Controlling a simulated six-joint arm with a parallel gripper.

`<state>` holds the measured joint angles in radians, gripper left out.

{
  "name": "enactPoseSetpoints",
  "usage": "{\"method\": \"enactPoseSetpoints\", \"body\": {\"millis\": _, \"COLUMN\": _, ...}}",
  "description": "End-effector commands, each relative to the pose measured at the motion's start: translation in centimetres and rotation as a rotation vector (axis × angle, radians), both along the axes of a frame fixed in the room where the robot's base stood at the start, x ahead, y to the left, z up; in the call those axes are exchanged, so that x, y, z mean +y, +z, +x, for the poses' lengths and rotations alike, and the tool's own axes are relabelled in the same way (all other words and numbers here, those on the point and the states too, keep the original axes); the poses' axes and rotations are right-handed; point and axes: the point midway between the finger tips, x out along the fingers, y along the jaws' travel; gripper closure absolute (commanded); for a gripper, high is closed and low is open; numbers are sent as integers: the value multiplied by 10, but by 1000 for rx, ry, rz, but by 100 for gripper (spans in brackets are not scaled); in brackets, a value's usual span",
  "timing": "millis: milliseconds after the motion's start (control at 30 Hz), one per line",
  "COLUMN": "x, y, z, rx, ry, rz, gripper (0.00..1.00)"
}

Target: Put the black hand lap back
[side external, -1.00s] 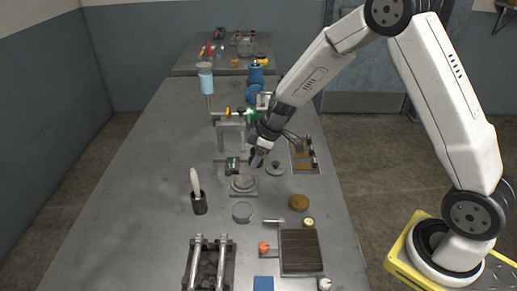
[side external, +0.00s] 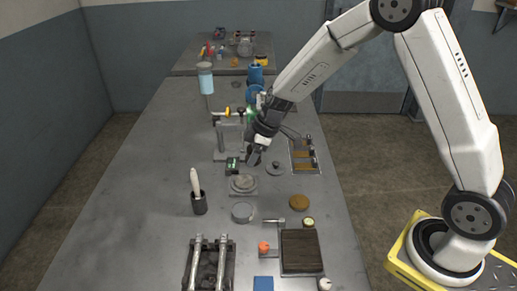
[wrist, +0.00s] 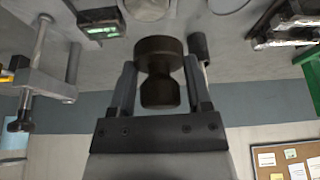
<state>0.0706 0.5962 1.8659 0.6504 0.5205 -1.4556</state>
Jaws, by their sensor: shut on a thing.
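My gripper (side external: 254,157) is above the table, just behind the round plate on a square base. In the wrist view, it (wrist: 159,76) is shut on the black hand lap (wrist: 159,60), a dark piece with a wide round head, a narrow waist and a flared end. In the side view the lap is too small and dark to tell from the fingers. The gripper is tilted, as the wrist view shows the wall below.
Near the gripper are the round plate (side external: 243,183), a small box with a green display (side external: 232,166), a grey knobbed disc (side external: 275,168) and a tray with brown compartments (side external: 303,169). A stand (side external: 221,141) rises behind. The table's left side is clear.

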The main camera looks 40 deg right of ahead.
Motion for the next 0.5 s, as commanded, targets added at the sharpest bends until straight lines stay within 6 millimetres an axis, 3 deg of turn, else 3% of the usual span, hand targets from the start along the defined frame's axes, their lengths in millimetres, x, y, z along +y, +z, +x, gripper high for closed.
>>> {"method": "enactPoseSetpoints", "body": {"millis": 300, "x": 58, "y": 16, "z": -16, "rx": -5, "ry": 226, "rz": -5, "gripper": 100}}
{"method": "enactPoseSetpoints", "body": {"millis": 500, "x": 71, "y": 19, "z": -21, "rx": -5, "ry": 284, "rz": -7, "gripper": 100}}
